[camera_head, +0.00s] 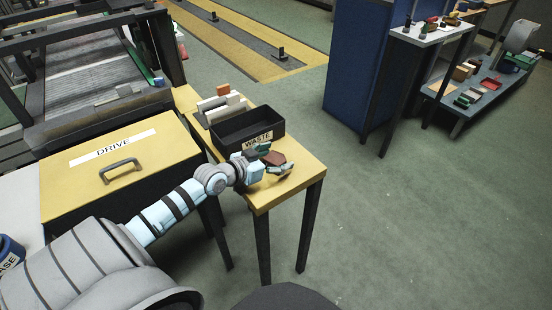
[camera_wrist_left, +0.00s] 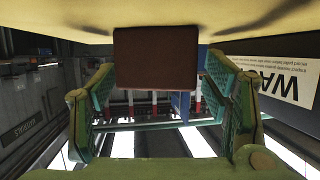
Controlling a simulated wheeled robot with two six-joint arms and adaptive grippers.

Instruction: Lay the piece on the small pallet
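A dark reddish-brown piece (camera_head: 274,158) is at the near part of the yellow table top, between my left gripper's fingers. In the left wrist view the piece (camera_wrist_left: 155,58) shows as a brown block in front of the table surface, between the fingertips. My left gripper (camera_head: 272,160) has its teal fingers spread on either side of it, and a narrow gap shows at the right finger (camera_wrist_left: 215,65). I cannot tell whether the piece touches the table. I cannot make out the small pallet for certain. My right gripper is not in view.
A black bin (camera_head: 233,130) marked WASTE stands just behind the gripper. Pale blocks (camera_head: 222,103) stand behind it. A yellow case (camera_head: 120,165) marked DRIVE is to the left. A white-topped stand (camera_head: 432,33) and a low bench (camera_head: 482,95) are far right, across open floor.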

